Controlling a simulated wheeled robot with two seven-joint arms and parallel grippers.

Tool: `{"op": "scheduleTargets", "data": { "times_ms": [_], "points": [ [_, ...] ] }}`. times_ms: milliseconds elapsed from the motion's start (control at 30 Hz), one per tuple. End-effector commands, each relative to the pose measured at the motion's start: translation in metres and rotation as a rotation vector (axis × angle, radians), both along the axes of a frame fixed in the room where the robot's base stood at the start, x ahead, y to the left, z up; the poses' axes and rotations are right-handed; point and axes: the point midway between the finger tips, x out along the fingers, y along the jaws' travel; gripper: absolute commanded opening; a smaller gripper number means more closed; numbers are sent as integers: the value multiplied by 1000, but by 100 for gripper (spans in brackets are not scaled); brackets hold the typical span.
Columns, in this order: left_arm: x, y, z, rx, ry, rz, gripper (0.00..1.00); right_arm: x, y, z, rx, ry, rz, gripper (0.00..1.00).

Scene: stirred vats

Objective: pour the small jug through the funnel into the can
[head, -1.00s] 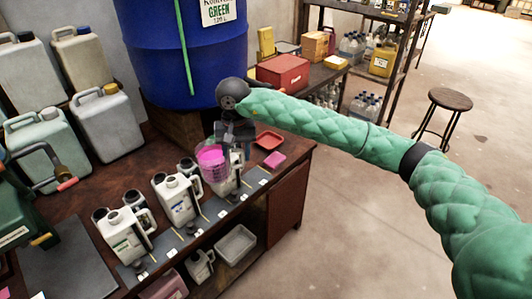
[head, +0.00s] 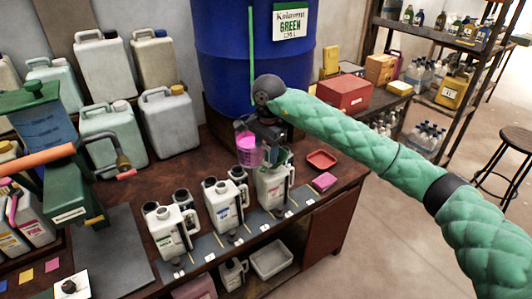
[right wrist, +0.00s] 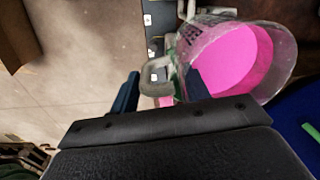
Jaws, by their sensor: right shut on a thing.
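The small clear jug (head: 249,152) holds pink liquid. My right gripper (head: 266,133) is shut on it and holds it above the bench. In the right wrist view the jug (right wrist: 222,55) is beside the jaws (right wrist: 160,92), with its pale handle between them, and pink fills much of it. A white can (head: 272,188) stands on the bench just below and to the right of the jug. Green at the can's top looks like the funnel (head: 284,166), partly hidden by the gripper. No stream of liquid shows. My left gripper is not in view.
More white cans (head: 223,206) stand in a row to the left on a dark strip. A red dish (head: 321,159) and a pink sponge (head: 324,181) lie to the right. A blue drum (head: 245,75) is behind. A green machine (head: 65,160) with a crank stands left.

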Motion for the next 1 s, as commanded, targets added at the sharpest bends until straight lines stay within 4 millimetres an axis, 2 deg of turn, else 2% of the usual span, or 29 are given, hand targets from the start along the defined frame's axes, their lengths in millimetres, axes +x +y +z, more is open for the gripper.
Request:
{"op": "scheduleTargets", "data": {
  "times_ms": [200,400,1000],
  "points": [
    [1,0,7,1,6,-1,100,7,-1,0,3,-3,-207,0],
    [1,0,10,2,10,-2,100,10,-2,0,4,-5,-313,0],
    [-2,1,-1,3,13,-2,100,10,-2,1,23,10,-339,0]
  ]
}}
